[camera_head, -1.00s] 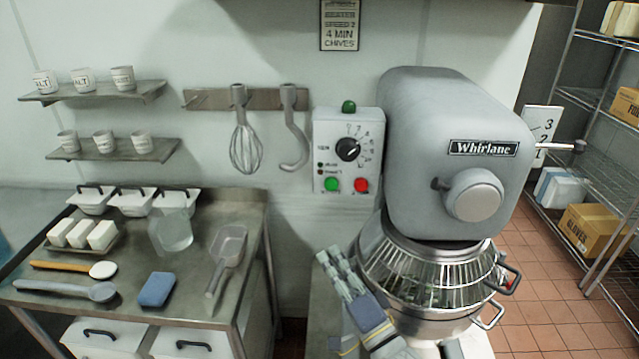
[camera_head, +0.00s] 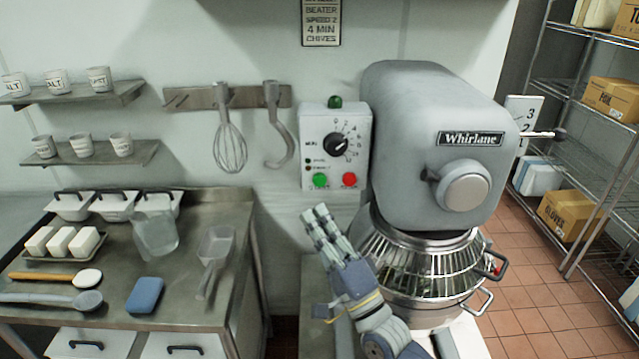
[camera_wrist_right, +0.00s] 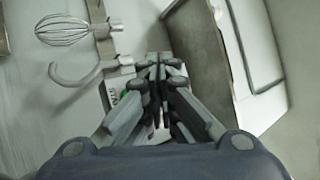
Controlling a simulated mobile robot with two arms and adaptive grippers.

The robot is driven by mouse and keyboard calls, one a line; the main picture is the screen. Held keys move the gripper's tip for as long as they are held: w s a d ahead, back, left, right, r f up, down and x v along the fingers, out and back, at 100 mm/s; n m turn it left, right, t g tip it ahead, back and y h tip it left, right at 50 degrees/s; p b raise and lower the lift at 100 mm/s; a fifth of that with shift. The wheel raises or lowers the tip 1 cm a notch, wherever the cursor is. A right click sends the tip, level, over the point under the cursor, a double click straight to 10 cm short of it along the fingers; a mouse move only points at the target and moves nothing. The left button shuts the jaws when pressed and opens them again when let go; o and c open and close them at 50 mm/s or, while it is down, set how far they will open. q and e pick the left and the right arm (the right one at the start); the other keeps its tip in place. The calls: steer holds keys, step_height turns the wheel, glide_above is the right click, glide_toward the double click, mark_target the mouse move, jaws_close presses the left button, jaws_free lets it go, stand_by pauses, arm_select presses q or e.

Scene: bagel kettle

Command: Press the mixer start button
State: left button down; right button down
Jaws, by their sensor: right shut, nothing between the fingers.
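The mixer's control box (camera_head: 335,165) is on the wall left of the grey Whirlane mixer (camera_head: 425,130). It carries a green button (camera_head: 320,180), a red button (camera_head: 349,179), a black dial and a green lamp on top. My right gripper (camera_head: 318,212) is shut and empty, pointing up just below the green button and apart from it in the head view. In the right wrist view the shut fingers (camera_wrist_right: 160,65) cover most of the control box, with a bit of green (camera_wrist_right: 126,94) showing beside them. My left gripper is not in view.
The caged mixer bowl (camera_head: 425,265) is right of my right gripper. A whisk (camera_head: 229,145) and dough hook (camera_head: 279,140) hang left of the control box. A steel table (camera_head: 190,285) with tubs and tools stands at left. A wire shelf (camera_head: 585,150) is at right.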

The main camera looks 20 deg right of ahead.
mark_target(320, 180)
steer(key=w+d+b, duration=0.2)
steer(key=w+b, duration=0.1)
steer(key=w, duration=0.4)
steer(key=shift+w, duration=0.15)
stand_by(1.3)
steer(key=shift+w+d, duration=0.15)
steer(key=shift+w, duration=0.15)
